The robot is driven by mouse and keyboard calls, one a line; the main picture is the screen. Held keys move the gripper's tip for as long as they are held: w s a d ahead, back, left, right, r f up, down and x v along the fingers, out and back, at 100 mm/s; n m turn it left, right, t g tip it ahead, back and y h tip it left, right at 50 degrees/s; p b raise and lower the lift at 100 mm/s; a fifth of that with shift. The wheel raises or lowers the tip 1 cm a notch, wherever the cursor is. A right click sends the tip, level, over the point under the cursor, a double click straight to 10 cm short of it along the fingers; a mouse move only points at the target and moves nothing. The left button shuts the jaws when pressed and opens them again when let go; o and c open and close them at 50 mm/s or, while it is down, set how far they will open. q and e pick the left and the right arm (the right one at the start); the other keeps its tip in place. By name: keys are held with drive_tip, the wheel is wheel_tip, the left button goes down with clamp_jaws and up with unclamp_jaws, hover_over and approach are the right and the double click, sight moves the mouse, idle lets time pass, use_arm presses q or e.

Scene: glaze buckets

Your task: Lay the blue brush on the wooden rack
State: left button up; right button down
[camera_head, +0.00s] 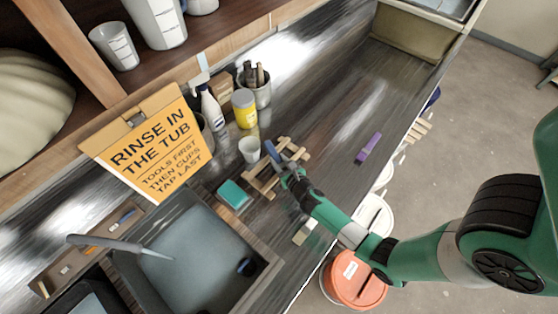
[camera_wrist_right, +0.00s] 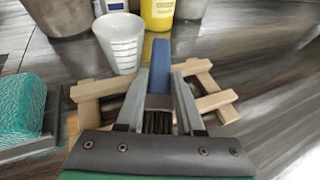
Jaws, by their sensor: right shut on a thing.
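The wooden rack (camera_head: 266,187) lies on the dark counter near the tub, and its slats (camera_wrist_right: 204,101) show on both sides of the fingers in the right wrist view. The blue brush (camera_head: 271,151) is in my right gripper (camera_head: 287,172). In the right wrist view its blue handle (camera_wrist_right: 159,66) points away between the two fingers (camera_wrist_right: 159,95), with dark bristles at the near end. The brush is over the rack; I cannot tell whether it touches the slats. My left gripper is not in view.
A white cup (camera_head: 250,149) stands just behind the rack, with a yellow jar (camera_head: 244,108) beyond. A teal sponge (camera_head: 232,195) is left of the rack, beside the tub (camera_head: 195,255). A purple brush (camera_head: 368,148) lies to the right. The counter's far right is clear.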

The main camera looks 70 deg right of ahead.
drive_tip(key=shift+f+b, duration=0.45)
drive_tip(key=shift+f, duration=0.25)
idle(0.3)
drive_tip(key=shift+c, duration=2.3)
unclamp_jaws()
drive_tip(key=p+v, duration=0.1)
drive_tip(key=v, duration=1)
drive_tip(key=shift+s+a, duration=0.2)
drive_tip(key=shift+s, duration=0.05)
drive_tip(key=shift+r, duration=0.2)
